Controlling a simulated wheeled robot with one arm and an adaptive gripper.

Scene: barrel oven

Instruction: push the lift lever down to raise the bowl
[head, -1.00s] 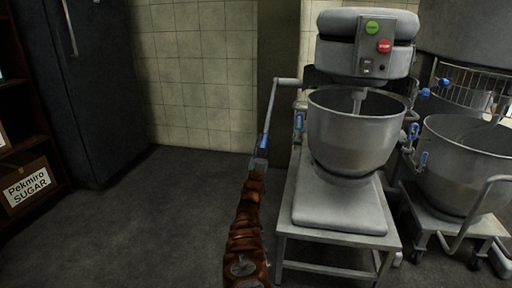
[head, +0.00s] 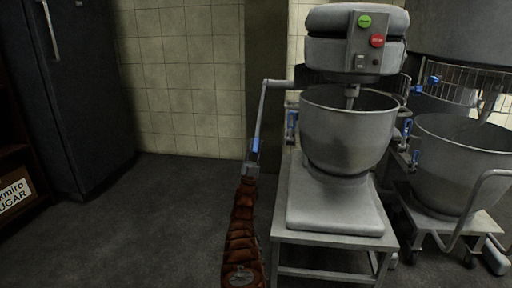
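The mixer (head: 349,45) stands right of centre on a metal table, with green and red buttons on its head. Its grey metal bowl (head: 347,135) sits below the head, around the mixing shaft, above the base plate. The lift lever (head: 264,105) is a thin grey bar reaching out from the mixer's left side and bending downward to a blue part (head: 256,146) at its low end. My gripper (head: 252,162) is at that low end, at the tip of my brown arm. It is too small to see whether its fingers are open or shut on the lever.
A second bowl (head: 461,170) on a wheeled trolley stands close on the right. The metal table (head: 330,236) edge is just right of my arm. A dark fridge (head: 75,90) and a sugar box (head: 14,196) are at the left. The floor between is clear.

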